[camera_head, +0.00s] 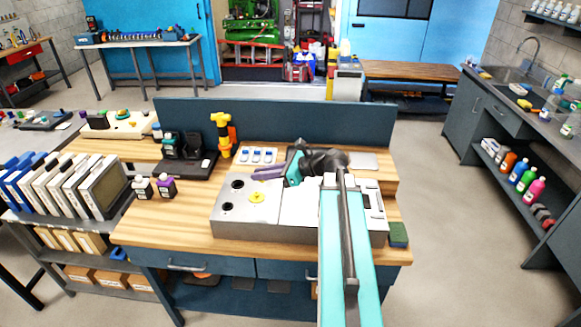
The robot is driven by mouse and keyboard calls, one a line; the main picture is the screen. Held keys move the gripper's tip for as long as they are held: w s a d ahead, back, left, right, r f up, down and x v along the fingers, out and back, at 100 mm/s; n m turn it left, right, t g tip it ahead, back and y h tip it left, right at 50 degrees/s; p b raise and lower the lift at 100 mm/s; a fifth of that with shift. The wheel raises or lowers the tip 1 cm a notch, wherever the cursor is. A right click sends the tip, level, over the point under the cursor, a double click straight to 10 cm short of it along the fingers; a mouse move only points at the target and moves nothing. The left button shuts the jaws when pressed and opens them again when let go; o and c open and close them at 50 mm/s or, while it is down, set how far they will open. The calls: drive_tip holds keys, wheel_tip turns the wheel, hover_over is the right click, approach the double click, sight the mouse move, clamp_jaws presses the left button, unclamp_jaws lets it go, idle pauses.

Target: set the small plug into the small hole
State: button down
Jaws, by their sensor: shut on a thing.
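A grey metal block (262,229) lies on the wooden bench. Two dark round holes show in its left part, an upper one (237,184) and a lower one (226,207). A yellow round piece (257,197) sits on the block to the right of the holes. My gripper (279,173) is over the back of the block, behind and right of the yellow piece. It is shut on a purple-grey elongated piece (266,174) that points left. I cannot tell whether this is the small plug. My arm hides part of the block's right side.
A yellow upright fixture (222,135) and a black stand (183,160) stand behind and left of the block. Two small bottles (154,189) stand at the bench's left. A blue back panel (300,118) closes the rear. Bare wood (170,228) lies front left.

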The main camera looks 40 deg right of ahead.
drive_tip(key=w+a+f+n+g+y+b, duration=0.2)
drive_tip(key=a+f+b, duration=0.15)
drive_tip(key=a, duration=1.05)
drive_tip(key=a+f+n+g+b, duration=0.1)
drive_tip(key=a+f+b, duration=0.7)
drive_tip(key=f, duration=0.2)
drive_tip(key=shift+s+y, duration=0.25)
drive_tip(key=shift+y, duration=0.15)
drive_tip(key=shift+a, duration=0.1)
